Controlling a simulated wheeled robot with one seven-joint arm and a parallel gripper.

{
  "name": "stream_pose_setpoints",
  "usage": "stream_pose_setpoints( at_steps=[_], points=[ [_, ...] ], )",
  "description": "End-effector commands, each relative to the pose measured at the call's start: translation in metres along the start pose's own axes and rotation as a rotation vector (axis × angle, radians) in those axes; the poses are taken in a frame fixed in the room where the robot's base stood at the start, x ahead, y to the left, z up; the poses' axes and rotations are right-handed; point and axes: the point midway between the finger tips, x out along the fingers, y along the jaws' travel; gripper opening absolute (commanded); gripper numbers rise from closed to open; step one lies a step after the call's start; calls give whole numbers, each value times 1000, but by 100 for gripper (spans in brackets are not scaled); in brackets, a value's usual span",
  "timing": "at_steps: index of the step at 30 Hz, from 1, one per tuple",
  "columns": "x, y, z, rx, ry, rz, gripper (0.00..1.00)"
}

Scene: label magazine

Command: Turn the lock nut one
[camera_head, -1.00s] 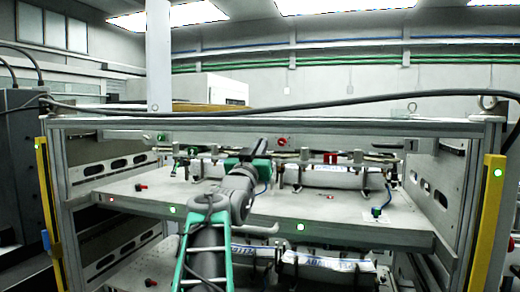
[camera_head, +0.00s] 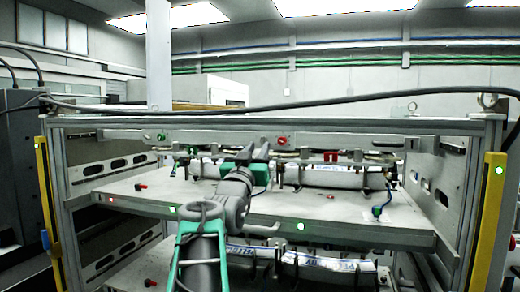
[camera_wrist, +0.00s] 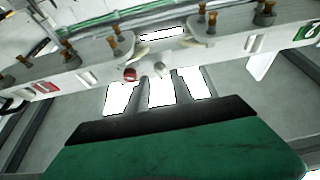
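My gripper (camera_head: 256,151) is at the rail across the back of the shelf, near its middle, in the head view. The wrist view shows its dark and green body at the bottom, facing the rail. Its fingertips are hard to make out, and I cannot tell whether they are open or shut. A small red round knob (camera_wrist: 130,74) is on the rail just ahead of it in the wrist view. Brass-coloured fittings (camera_wrist: 190,61) stand along the rail. I cannot tell which part is lock nut one, and no grasp shows.
The shelf (camera_head: 330,207) is mostly bare in front. White label stacks (camera_head: 335,176) hang behind the rail to the right. A red clamp (camera_head: 330,157) sits on the rail. Yellow posts (camera_head: 487,215) stand at the frame's sides. A dark cable (camera_head: 300,113) crosses above.

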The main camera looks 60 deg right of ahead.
Motion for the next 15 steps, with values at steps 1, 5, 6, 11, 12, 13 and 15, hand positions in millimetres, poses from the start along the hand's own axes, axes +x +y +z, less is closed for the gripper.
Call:
stream_pose_setpoints(
  at_steps=[1, 5, 6, 11, 12, 13, 15],
  points=[
    [-13, -1, 2, 2, 3, -2, 29],
    [-38, -1, 1, 3, 3, -3, 29],
    [-44, -1, 1, 2, 3, -2, 29],
    [-53, 0, 0, 1, 1, -1, 29],
    [-53, 0, 0, 1, 1, 0, 29],
    [-52, 0, 0, 1, 1, 0, 29],
    [-52, 0, 0, 1, 1, 0, 29]
  ],
)
